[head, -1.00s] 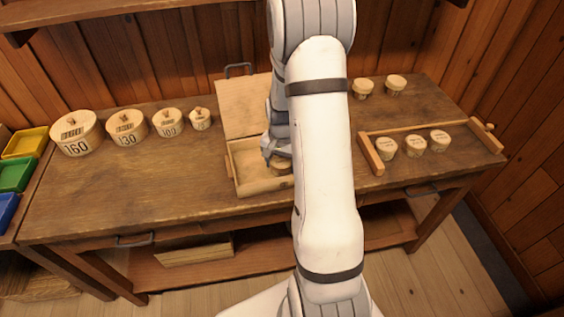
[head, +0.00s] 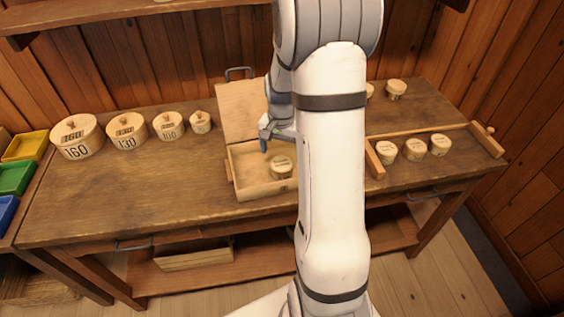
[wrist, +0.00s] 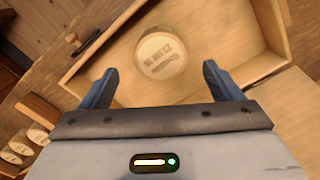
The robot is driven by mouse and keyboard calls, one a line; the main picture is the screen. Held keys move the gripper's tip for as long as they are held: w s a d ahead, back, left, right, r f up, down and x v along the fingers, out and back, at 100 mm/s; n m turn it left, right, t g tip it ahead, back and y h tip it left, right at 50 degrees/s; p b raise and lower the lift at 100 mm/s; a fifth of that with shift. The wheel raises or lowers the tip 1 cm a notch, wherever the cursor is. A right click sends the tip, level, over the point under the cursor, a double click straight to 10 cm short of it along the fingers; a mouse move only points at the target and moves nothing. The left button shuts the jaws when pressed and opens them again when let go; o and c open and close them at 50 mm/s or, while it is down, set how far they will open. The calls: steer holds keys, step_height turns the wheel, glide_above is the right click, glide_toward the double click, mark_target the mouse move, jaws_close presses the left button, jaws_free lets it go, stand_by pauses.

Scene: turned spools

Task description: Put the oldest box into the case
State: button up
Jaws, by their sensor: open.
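An open wooden case (head: 246,189) stands on the bench with its lid (head: 243,105) tipped back behind it. One small round turned box (head: 281,167) sits upright inside the case, toward its right side. In the wrist view the box (wrist: 163,55) shows dark print on its lid, too small to read for certain. My gripper (head: 275,140) is above the case, apart from the box. In the wrist view its two fingers (wrist: 157,84) are spread with nothing between them.
Round boxes (head: 77,137) in falling sizes, some marked 160, 130 and 100, stand on the left. Three small boxes (head: 414,148) stand in a railed rack (head: 375,160) on the right. Another small box (head: 396,89) stands behind. Coloured bins (head: 16,178) are at far left.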

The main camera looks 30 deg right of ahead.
mark_target(281, 164)
steer(key=s+a+r+n+t, duration=0.1)
steer(key=s+a+r+n, duration=0.1)
steer(key=s+a+r, duration=0.35)
steer(key=s+a+r+n+t, duration=0.1)
steer(key=s+a+r+n, duration=0.15)
steer(key=r, duration=0.55)
steer(key=s+a+r+n+t, duration=0.1)
steer(key=s+a+n, duration=0.3)
steer(key=s, duration=0.7)
steer(key=shift+a+r, duration=0.5)
steer(key=shift+a, duration=0.3)
steer(key=shift+w+n, duration=0.15)
steer(key=shift+n, duration=0.1)
steer(key=shift+c, duration=0.4)
